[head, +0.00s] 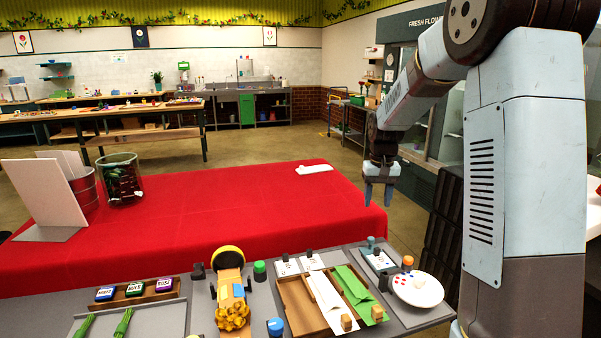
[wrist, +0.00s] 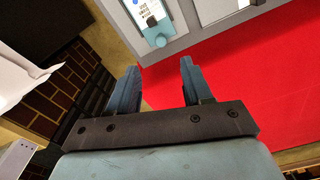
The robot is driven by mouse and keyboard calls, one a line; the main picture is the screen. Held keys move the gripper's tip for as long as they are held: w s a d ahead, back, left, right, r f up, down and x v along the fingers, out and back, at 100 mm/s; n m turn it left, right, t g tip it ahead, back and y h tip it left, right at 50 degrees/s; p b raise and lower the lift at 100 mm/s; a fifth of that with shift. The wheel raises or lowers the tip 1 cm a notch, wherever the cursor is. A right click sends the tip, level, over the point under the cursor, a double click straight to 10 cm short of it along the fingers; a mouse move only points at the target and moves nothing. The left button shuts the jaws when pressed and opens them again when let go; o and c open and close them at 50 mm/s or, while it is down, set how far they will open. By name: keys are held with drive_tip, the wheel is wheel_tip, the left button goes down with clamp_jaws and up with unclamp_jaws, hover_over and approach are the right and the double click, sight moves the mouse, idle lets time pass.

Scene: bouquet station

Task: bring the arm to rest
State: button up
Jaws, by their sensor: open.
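My gripper (head: 378,193) hangs from the arm, pointing down, above the right end of the red-covered table (head: 235,215). Its two fingers are apart with nothing between them. In the wrist view my gripper (wrist: 158,85) also shows open and empty, with red cloth and the edge of a grey worktop beyond the fingers. My arm is raised at the right of the head view and bent over toward the table.
A glass vase (head: 122,180) stands far left on the red table. The table's middle is clear.

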drive_tip(key=s+a+r+t, duration=0.1)
drive_tip(key=s+r, duration=0.6)
drive_tip(key=s, duration=0.1)
drive_tip(key=s+a+r+t, duration=0.1)
drive_tip(key=s+r+t, duration=0.1)
drive_tip(key=s, duration=1)
drive_tip(key=s+a+r+t, duration=0.1)
drive_tip(key=s+r+t, duration=0.1)
drive_tip(key=s, duration=1.1)
drive_tip(key=shift+s+r+n, duration=0.25)
drive_tip(key=shift+r+n, duration=0.15)
drive_tip(key=shift+r, duration=0.3)
drive_tip(key=shift+c, duration=0.7)
